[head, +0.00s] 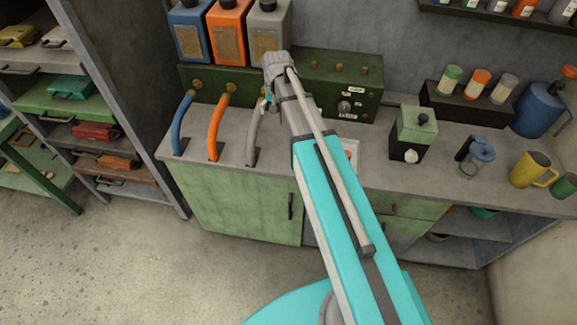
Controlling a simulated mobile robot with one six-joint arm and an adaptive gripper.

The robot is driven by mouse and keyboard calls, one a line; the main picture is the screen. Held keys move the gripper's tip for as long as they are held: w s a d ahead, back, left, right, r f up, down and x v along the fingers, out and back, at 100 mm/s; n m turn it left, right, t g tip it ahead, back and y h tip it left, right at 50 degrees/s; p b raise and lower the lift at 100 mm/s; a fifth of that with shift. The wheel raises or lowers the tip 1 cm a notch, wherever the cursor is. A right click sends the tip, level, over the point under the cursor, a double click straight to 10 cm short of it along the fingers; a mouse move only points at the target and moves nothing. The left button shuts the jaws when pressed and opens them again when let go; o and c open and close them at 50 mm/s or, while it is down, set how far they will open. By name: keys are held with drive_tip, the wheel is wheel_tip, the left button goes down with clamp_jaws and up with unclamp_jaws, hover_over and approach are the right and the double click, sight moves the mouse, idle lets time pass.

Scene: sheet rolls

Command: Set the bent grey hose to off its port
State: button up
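The bent grey hose (253,140) rises from the grey bench top and curves up toward the green port panel (215,90). Its upper end and its port are hidden by my arm, so I cannot tell whether the two are joined. My gripper (267,101) is at the hose's upper end, small and partly covered by my wrist. I cannot see whether its fingers are open, shut or touching the hose.
A blue hose (180,128) and an orange hose (215,125) stand left of the grey one, meeting brass ports. Blue, orange and grey canisters (229,32) stand above the panel. A green-and-black box (413,132), a glass jar (477,158) and a yellow mug (533,169) stand right.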

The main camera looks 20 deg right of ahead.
drive_tip(key=s+f+n+b, duration=0.1)
drive_tip(key=s+f+b, duration=0.2)
drive_tip(key=s, duration=0.6)
drive_tip(key=s+f+n+h+b, duration=0.1)
drive_tip(key=s+f+n+b, duration=0.1)
drive_tip(key=s, duration=0.7)
drive_tip(key=shift+f+b, duration=0.5)
drive_tip(key=shift+f, duration=0.25)
drive_tip(key=shift+s+a, duration=0.1)
